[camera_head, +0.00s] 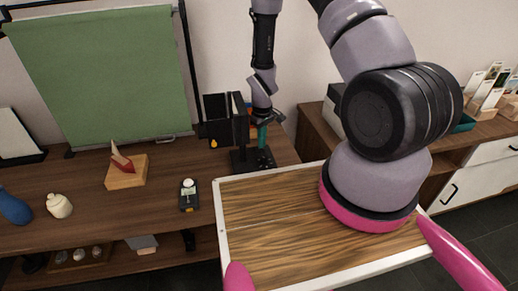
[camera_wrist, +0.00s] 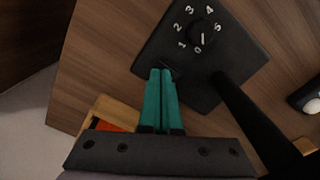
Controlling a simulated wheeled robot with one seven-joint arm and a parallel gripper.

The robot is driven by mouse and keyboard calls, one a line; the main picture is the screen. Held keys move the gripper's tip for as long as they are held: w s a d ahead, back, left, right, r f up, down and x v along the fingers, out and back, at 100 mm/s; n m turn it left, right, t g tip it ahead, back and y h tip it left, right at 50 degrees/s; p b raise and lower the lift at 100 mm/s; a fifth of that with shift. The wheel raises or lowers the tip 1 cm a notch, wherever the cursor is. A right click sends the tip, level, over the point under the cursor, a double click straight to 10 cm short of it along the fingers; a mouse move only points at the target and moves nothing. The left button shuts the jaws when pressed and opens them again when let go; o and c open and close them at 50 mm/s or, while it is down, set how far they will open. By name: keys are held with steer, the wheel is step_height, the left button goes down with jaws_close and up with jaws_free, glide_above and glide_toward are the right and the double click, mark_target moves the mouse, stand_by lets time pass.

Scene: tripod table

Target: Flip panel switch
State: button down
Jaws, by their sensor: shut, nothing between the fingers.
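The black panel (camera_wrist: 225,65) lies flat on the wooden table in the wrist view, with a round dial numbered 0 to 5 (camera_wrist: 203,36). A small dark shape, perhaps the switch, shows at the fingertips on the panel's near edge; its position cannot be told. My gripper (camera_wrist: 161,73) has teal fingers, shut together and empty, with tips over that edge. Whether they touch the panel is unclear. In the head view my gripper (camera_head: 263,131) points down over the black panel base (camera_head: 258,161); its fingers partly hide it.
A black upright post (camera_wrist: 243,105) rises from the panel. Black plates (camera_head: 222,120) stand close left of my gripper. A green screen (camera_head: 100,75) stands behind.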

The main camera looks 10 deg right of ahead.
step_height(320, 180, up, 7)
steer(key=shift+f, duration=0.15)
stand_by(0.5)
stand_by(0.4)
steer(key=s+d+r+m+t+y, duration=0.1)
steer(key=d+r+m+t, duration=0.15)
steer(key=r, duration=1.15)
steer(key=s+d+r+m+t, duration=0.1)
steer(key=r+m, duration=0.2)
steer(key=r, duration=1.1)
steer(key=s+d+r+m+t+y, duration=0.1)
steer(key=s+d+r+m+t, duration=0.1)
steer(key=s+r, duration=1.5)
steer(key=m+t, duration=0.1)
steer(key=m, duration=0.1)
steer(key=shift+d+m+t, duration=0.15)
steer(key=shift+m+t, duration=0.2)
